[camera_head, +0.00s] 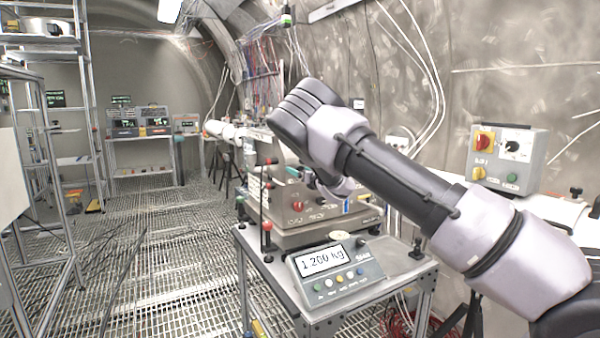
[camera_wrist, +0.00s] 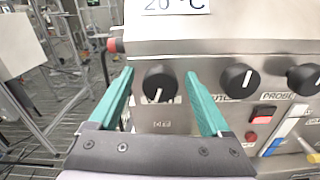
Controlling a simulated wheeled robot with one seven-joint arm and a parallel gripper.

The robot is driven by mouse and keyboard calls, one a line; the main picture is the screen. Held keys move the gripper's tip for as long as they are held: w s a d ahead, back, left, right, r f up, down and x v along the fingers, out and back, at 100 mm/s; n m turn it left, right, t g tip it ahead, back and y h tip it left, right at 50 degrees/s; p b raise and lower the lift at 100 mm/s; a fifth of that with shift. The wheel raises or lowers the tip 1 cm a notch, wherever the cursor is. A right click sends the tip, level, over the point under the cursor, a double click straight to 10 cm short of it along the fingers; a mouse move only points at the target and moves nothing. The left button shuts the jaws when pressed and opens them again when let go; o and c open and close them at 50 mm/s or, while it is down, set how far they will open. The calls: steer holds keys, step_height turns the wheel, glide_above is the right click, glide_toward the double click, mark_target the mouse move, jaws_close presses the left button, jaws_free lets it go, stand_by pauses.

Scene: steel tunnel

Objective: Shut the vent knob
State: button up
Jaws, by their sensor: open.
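In the wrist view, my gripper (camera_wrist: 159,76) is open, with one teal finger on each side of a black round knob (camera_wrist: 158,88) on a steel front panel. The knob's white pointer line points down and slightly left. No name label for this knob is readable, so I cannot tell for sure that it is the vent knob. Whether the fingers touch it is unclear. In the head view, the steel instrument (camera_head: 310,222) stands on a cart, and my arm covers part of it.
Two more black knobs, a middle one (camera_wrist: 239,77) and a right one (camera_wrist: 304,78), sit right of the fingers. A red switch (camera_wrist: 262,119) is below them. A scale (camera_head: 335,275) reading 1.200 kg is on the cart's front. Grating floor at left is partly free.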

jaws_close()
